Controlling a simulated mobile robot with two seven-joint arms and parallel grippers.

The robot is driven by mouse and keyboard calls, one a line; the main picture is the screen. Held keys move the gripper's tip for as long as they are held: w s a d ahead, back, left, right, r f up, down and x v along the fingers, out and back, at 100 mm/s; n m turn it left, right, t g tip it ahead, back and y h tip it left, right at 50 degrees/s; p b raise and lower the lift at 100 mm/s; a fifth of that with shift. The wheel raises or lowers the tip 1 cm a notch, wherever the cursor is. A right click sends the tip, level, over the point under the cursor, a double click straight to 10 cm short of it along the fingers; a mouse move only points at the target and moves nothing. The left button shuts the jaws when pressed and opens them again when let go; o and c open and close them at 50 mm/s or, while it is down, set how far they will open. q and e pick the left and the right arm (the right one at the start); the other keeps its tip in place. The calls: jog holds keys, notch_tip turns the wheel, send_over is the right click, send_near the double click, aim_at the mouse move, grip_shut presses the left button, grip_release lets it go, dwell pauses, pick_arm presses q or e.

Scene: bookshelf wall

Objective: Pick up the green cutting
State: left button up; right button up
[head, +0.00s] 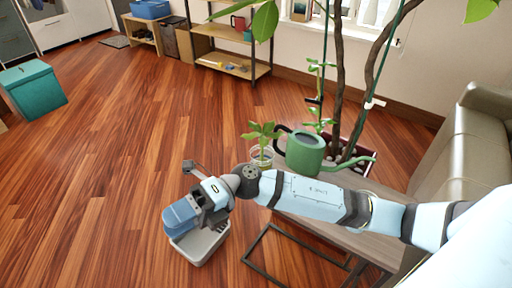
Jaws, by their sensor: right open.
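The green cutting (264,131) has several broad leaves and stands upright in a small clear or pale cup (262,157) at the left end of a narrow grey-brown table (343,187). My right gripper (190,180) is left of the cup and nearer to me, past the table's left end. It is open, and I see nothing held in it. It is apart from the cutting. My right forearm crosses in front of the table and hides part of its top. My left gripper is not in view.
A green watering can (305,153) stands close right of the cutting. Tall stems rise behind it. A pale grey bin (203,246) is below my gripper, with a blue object (180,214) above or in it. A sofa (470,150) is at right.

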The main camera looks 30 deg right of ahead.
jog(key=w+d+f+n+h+p, duration=0.2)
jog(key=w+d+n+h+p, duration=0.15)
jog(key=w+d+h, duration=0.3)
notch_tip(320, 180, up, 6)
jog(key=t+h+p, duration=0.3)
jog(key=h, duration=1)
send_over(263, 140)
jog(key=shift+n+y, duration=0.25)
jog(key=shift+n, duration=0.1)
jog(key=f, duration=0.4)
jog(key=w+f, duration=0.1)
jog(key=f, duration=0.2)
jog(key=shift+d+b, duration=0.15)
jog(key=shift+b, duration=0.15)
jog(key=f, duration=0.6)
jog(key=shift+s+f, duration=0.2)
jog(key=shift+f, duration=0.1)
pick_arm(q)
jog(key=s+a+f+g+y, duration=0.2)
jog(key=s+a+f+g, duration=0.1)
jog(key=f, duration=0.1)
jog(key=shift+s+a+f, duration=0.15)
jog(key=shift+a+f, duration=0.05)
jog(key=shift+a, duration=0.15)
pick_arm(e)
grip_shut()
